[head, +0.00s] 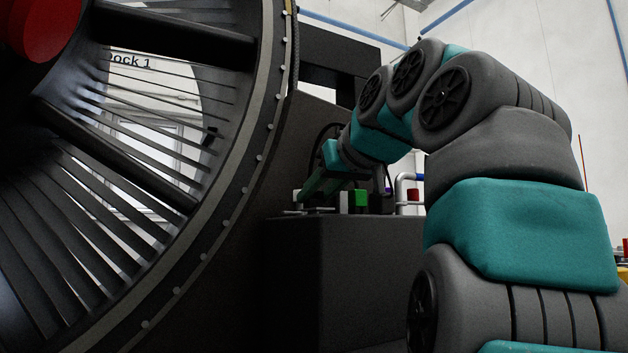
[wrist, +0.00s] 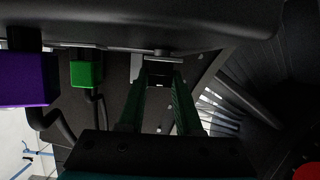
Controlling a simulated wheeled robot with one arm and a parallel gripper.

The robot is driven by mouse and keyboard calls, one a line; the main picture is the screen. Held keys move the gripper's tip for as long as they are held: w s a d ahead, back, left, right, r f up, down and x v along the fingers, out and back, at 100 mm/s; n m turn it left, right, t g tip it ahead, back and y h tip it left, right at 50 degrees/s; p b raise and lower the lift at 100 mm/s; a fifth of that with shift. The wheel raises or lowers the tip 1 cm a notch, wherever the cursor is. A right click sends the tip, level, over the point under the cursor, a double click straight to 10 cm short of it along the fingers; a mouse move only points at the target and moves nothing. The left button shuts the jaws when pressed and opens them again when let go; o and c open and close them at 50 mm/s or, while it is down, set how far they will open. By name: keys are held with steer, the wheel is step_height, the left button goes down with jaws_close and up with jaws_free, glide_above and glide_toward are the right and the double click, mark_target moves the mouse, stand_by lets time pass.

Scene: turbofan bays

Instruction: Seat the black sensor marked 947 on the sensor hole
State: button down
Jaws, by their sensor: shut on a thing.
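My gripper (wrist: 158,82) is shut on a small black block, the black sensor (wrist: 158,68), which shows between the fingertips in the wrist view. No marking on it can be read. In the head view my gripper (head: 304,191) reaches down to the left end of a row of small parts on top of a dark housing (head: 345,265). The held sensor cannot be made out clearly there. The sensor hole is not visible in either view, and I cannot tell whether the sensor touches the surface.
A green block (wrist: 86,73) and a purple block (wrist: 28,80), with dark cables near them, are left of my gripper in the wrist view. The green block also shows in the head view (head: 360,198). The large bladed fan casing (head: 240,160) stands close on the left.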

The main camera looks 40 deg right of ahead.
steer(key=shift+f, duration=0.35)
steer(key=shift+c, duration=0.6)
jaws_free()
steer(key=shift+r, duration=0.15)
steer(key=shift+r+p, duration=2.5)
steer(key=shift+r, duration=0.45)
steer(key=shift+s+a+r+p, duration=0.2)
steer(key=shift+s+r+p, duration=0.15)
steer(key=shift+r, duration=0.2)
steer(key=shift+w, duration=0.1)
steer(key=shift+f, duration=0.1)
